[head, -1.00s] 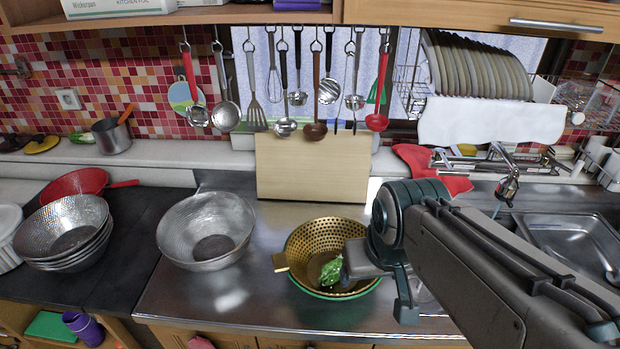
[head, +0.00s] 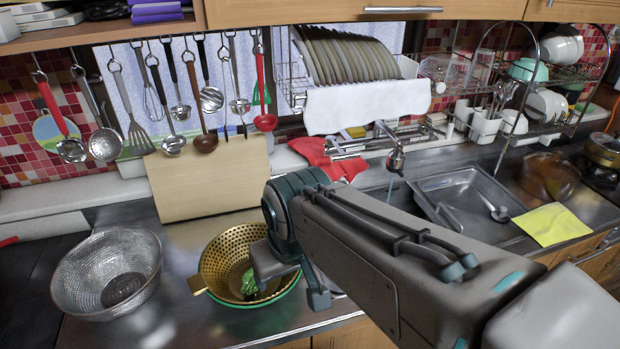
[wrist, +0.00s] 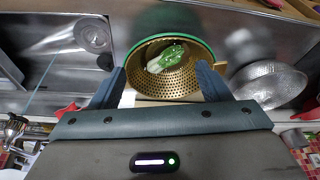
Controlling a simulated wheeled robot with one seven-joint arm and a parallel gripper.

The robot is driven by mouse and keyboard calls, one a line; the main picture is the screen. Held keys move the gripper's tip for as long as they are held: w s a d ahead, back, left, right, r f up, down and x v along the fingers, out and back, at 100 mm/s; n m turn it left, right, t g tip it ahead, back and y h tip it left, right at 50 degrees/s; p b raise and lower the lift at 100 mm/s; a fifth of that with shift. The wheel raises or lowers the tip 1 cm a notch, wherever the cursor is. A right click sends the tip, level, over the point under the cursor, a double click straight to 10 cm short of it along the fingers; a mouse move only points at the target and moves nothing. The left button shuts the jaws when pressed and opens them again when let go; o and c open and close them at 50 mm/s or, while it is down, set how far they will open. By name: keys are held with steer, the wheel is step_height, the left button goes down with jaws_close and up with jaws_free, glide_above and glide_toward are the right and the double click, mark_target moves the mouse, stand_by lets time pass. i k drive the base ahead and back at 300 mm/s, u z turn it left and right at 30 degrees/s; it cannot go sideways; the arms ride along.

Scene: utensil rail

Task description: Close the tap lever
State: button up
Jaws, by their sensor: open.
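The metal tap (head: 395,160) stands behind the sink, right of centre in the head view. A thin bluish stream of water (head: 390,189) runs down from it. A slim bar on top (head: 386,130) looks like its lever, but I cannot tell its exact position. In the wrist view the tap (wrist: 14,128) is at the lower left edge, with the stream (wrist: 46,72) above it. My gripper (head: 291,280) is open and empty, over the gold colander (head: 222,256), left of and nearer than the tap. Both fingers show in the wrist view (wrist: 163,84).
The sink (head: 465,190) lies right of my arm, with a yellow cloth (head: 552,225) on its right edge. A red cloth (head: 325,160) lies left of the tap. A cutting board (head: 205,180) leans behind the colander.

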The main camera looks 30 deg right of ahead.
mark_target(342, 156)
steer(key=k, duration=1.15)
steer(key=z, duration=1)
steer(key=i, duration=1.15)
steer(key=u, duration=0.6)
